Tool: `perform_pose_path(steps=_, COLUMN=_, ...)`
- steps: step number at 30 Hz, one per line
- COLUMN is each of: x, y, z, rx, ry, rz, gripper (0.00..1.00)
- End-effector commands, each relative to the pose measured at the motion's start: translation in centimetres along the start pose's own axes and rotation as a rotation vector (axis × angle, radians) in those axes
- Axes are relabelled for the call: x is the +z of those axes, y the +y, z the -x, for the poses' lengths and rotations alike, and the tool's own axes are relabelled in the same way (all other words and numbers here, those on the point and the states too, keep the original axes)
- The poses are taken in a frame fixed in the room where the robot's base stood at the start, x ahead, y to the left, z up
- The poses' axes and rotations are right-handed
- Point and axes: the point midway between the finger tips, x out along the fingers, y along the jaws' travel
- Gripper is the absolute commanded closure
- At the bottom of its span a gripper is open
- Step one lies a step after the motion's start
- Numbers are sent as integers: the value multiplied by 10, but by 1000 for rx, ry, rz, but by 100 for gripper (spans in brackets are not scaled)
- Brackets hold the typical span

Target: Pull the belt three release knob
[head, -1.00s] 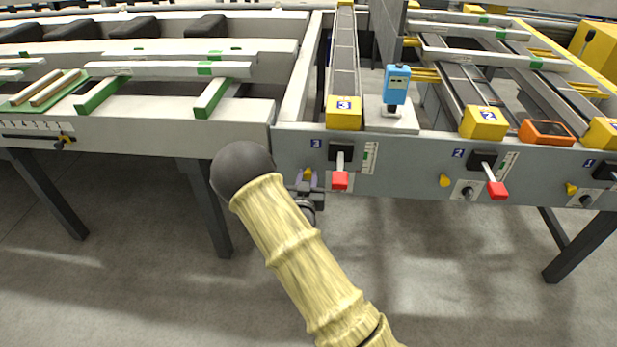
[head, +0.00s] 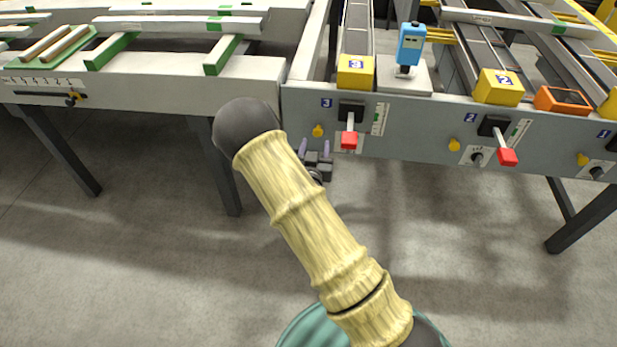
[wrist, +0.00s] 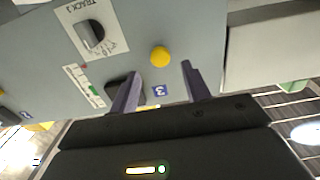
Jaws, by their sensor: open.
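The belt three release knob is a small round yellow knob (head: 318,130) on the grey front panel, below the blue "3" label and left of the red-handled lever (head: 348,138). My gripper (head: 315,144) is open just below and in front of it in the head view. In the wrist view, the yellow knob (wrist: 160,57) shows beyond the fingertips, roughly centred between the two open purple fingers (wrist: 161,78). The fingers appear apart from it. I cannot tell the exact distance to the panel.
A black track dial (wrist: 92,35) and the lever's scale sit near the knob. Similar yellow knobs for belt two (head: 454,145) and belt one (head: 582,159) are to the right. A blue device (head: 411,44) stands above the panel. The floor in front is clear.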

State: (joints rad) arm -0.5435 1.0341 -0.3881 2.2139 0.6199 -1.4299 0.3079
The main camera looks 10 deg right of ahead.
Motion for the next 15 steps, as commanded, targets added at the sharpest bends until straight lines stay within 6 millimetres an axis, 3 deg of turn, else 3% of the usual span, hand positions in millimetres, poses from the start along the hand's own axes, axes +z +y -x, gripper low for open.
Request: perform_pose_path(steps=15, x=0, y=-2, z=105, rx=-6, ry=-5, rz=1, gripper=53)
